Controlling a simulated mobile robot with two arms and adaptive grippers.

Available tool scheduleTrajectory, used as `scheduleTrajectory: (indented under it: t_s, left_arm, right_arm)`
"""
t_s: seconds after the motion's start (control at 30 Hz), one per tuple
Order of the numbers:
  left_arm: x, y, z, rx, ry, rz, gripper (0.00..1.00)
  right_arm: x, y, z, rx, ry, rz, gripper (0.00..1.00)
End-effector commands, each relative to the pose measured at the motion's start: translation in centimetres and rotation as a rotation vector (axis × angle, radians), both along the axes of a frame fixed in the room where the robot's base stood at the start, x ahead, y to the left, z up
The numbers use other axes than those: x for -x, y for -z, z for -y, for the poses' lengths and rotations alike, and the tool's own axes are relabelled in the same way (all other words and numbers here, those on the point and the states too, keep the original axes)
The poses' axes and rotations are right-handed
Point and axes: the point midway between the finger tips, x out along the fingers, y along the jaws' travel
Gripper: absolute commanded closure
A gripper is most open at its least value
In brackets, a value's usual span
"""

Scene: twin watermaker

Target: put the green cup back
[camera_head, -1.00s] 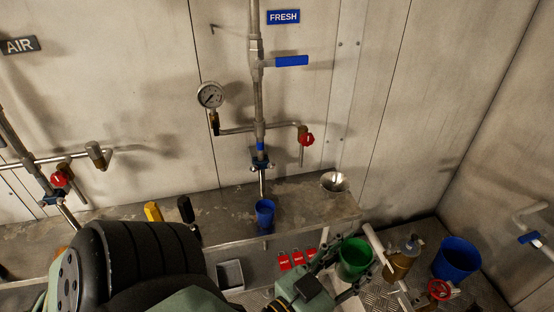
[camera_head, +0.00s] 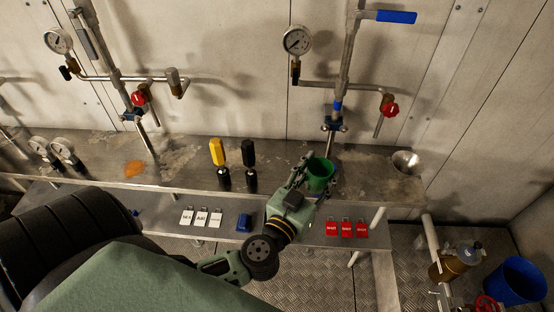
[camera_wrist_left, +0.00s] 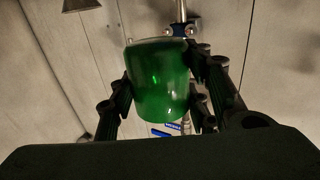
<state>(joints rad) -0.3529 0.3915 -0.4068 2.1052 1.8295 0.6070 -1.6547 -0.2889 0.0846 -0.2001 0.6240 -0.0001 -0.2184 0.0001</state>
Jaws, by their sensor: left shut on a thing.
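The green cup (camera_head: 320,174) is between the fingers of my left gripper (camera_head: 311,172), which is shut on it. In the head view it appears over the metal bench, in front of the right-hand tap pipe (camera_head: 333,128). I cannot tell whether its base touches the bench. In the left wrist view the green cup (camera_wrist_left: 160,80) is held between the dark fingers on both sides. My right gripper is not in view.
The metal bench (camera_head: 390,186) holds a yellow-handled tool (camera_head: 218,152), a black-handled tool (camera_head: 249,153) and a metal bowl (camera_head: 406,163). White tags (camera_head: 202,217), a blue block (camera_head: 244,222) and red tags (camera_head: 347,229) are on the lower shelf. A blue bucket (camera_head: 515,280) stands at right.

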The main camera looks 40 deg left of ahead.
Motion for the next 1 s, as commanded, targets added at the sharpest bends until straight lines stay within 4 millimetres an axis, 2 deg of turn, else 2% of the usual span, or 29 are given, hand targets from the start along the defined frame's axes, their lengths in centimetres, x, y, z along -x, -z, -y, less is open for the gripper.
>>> scheduleTrajectory:
  t_s: [0.03, 0.1, 0.2, 0.27, 0.43, 0.6, 0.7, 0.83, 1.0]
  left_arm:
    - [-1.4, 0.4, -0.1, 0.006, -0.007, 0.003, 0.84]
    - [-2.6, 0.8, -0.2, 0.011, -0.013, 0.001, 0.84]
    - [-3.4, 1.6, -1.0, 0.014, -0.018, -0.002, 0.84]
    - [-3.5, 2.3, -1.8, 0.013, -0.018, -0.003, 0.84]
    - [-3.7, 4.9, -5.7, 0.010, -0.019, -0.004, 0.84]
    - [-3.9, 7.2, -9.3, 0.011, -0.018, -0.003, 0.84]
    - [-4.0, 7.9, -10.9, 0.014, -0.018, -0.002, 0.84]
    - [-4.0, 8.2, -11.9, 0.016, -0.017, -0.001, 0.84]
    - [-4.0, 9.3, -12.0, 0.017, -0.016, -0.003, 0.84]
  right_arm:
    - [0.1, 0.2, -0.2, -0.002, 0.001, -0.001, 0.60]
    - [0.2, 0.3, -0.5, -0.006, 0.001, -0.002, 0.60]
    - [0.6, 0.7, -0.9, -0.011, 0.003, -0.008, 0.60]
    - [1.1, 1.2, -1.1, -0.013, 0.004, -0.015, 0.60]
    - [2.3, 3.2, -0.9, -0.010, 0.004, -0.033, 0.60]
    - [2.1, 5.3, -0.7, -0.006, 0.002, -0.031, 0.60]
    - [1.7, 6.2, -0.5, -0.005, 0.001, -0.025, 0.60]
    - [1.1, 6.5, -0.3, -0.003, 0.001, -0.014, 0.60]
    - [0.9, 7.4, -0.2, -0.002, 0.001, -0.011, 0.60]
